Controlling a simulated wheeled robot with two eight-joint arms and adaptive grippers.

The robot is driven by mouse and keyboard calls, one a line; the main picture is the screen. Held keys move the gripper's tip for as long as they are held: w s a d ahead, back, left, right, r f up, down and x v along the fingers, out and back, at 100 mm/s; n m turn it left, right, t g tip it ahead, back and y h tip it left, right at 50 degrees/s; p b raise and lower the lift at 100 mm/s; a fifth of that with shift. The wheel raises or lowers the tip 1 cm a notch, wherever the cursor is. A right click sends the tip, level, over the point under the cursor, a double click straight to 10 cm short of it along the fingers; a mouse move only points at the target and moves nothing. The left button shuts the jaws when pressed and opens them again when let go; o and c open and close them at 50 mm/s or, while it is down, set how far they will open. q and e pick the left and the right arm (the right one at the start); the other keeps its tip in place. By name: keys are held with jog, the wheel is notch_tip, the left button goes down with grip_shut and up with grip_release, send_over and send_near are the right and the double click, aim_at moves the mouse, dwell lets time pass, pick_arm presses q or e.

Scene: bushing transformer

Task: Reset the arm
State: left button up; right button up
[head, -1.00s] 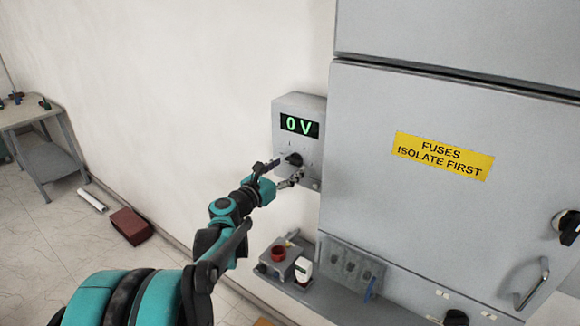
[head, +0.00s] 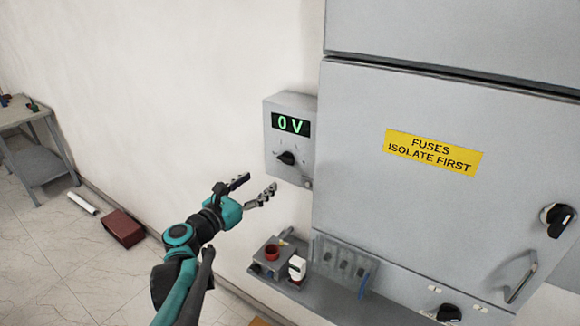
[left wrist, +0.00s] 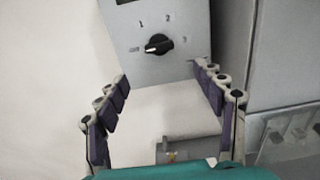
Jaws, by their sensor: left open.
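My left gripper (head: 254,188) is open and empty in the head view. It is in front of the wall, below and left of the grey meter box (head: 289,103), and apart from it. The box display (head: 290,124) reads 0 V. Its black rotary knob (head: 287,158) is uncovered. In the left wrist view, the open fingers (left wrist: 162,90) frame empty space, with the knob (left wrist: 158,44) beyond them. Marks 1 and 2 show above the knob, and its pointer is turned to the left. My right gripper is not in view.
A grey cabinet (head: 400,210) with a yellow fuse sign (head: 433,152) stands at right. Below the box, a shelf (head: 310,293) holds a red cup-like part (head: 271,252) and a white item (head: 297,268). A dark red box (head: 124,229) lies on the floor at left.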

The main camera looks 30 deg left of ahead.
pick_arm(q)
jog(key=s+d+f+m+g+h+b, duration=0.1)
jog(key=d+f+m+g+b, duration=0.1)
jog(key=d+f+m, duration=0.3)
jog(key=s+d+f+m+g+b, duration=0.1)
jog(key=d+f+m+g, duration=0.1)
jog(key=d+f+m, duration=0.2)
jog(key=s+d+f+m+g+h+b, duration=0.1)
jog(key=s+d+f+m+g+b, duration=0.1)
jog(key=d+f+m, duration=0.3)
jog(key=shift+d+f+m+h+b, duration=0.2)
jog(key=shift+d+m, duration=0.2)
jog(key=shift+d, duration=0.65)
jog(key=shift+d+f+m+h+b, duration=0.15)
jog(key=shift+d+m, duration=0.25)
jog(key=shift+d, duration=0.65)
jog(key=s+d+f+m+g+y+b, duration=0.2)
jog(key=s+f+m, duration=0.4)
jog(key=m, duration=0.3)
jog(key=s+d+f+m+g+y+b, duration=0.2)
jog(key=s+f+m+g+b, duration=0.1)
jog(key=s+f+m, duration=0.3)
jog(key=f+m, duration=0.2)
jog(key=m, duration=0.2)
jog(key=shift+s+m, duration=0.3)
jog(key=shift+s, duration=0.1)
